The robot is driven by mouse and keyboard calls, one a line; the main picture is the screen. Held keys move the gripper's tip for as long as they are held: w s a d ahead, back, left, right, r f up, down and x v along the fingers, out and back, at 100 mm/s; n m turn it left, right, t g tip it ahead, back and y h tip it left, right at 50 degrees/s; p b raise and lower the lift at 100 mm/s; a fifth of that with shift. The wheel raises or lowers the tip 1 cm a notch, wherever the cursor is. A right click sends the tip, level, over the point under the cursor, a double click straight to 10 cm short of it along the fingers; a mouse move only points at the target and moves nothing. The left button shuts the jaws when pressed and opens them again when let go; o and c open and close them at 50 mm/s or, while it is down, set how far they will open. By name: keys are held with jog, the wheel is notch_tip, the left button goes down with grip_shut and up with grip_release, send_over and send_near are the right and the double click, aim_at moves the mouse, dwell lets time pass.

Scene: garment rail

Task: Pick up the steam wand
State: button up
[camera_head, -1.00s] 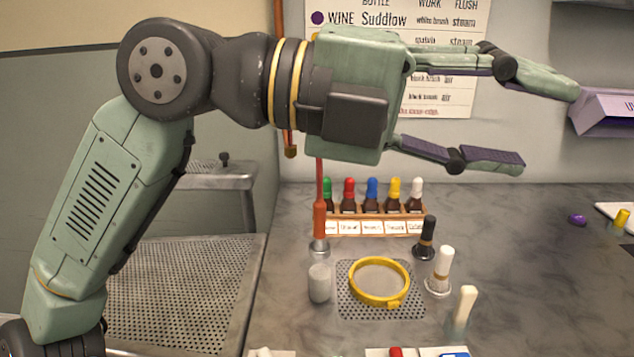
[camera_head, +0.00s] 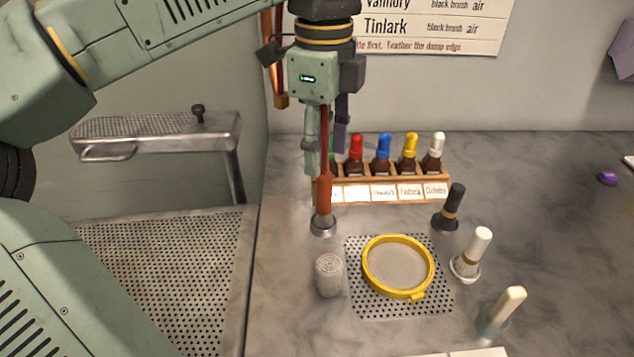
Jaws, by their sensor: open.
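The steam wand, by its look, is the slim red-brown upright tool (camera_head: 324,195) with a grey metal foot, at the left of the marble counter in the head view. My gripper (camera_head: 328,155) points down over it, fingers apart on either side of its upper stem. I see no clear contact. The wand stands upright, and the top of its stem is hidden by my gripper.
A wooden rack of bottles with coloured caps (camera_head: 382,190) stands just behind and right. A copper pipe (camera_head: 270,60) hangs left; a perforated metal tray (camera_head: 165,270) lies left.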

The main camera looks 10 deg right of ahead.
aim_at(323, 172)
jog(key=f, duration=0.4)
jog(key=shift+s+f, duration=0.2)
jog(key=shift+f, duration=0.1)
jog(key=shift+w+d+f+p, duration=0.15)
jog(key=shift+f+p, duration=0.45)
jog(key=shift+f, duration=0.85)
jog(key=shift+w+d+f+p, duration=0.15)
jog(key=shift+f+p, duration=0.4)
jog(key=shift+f, duration=0.85)
grip_shut()
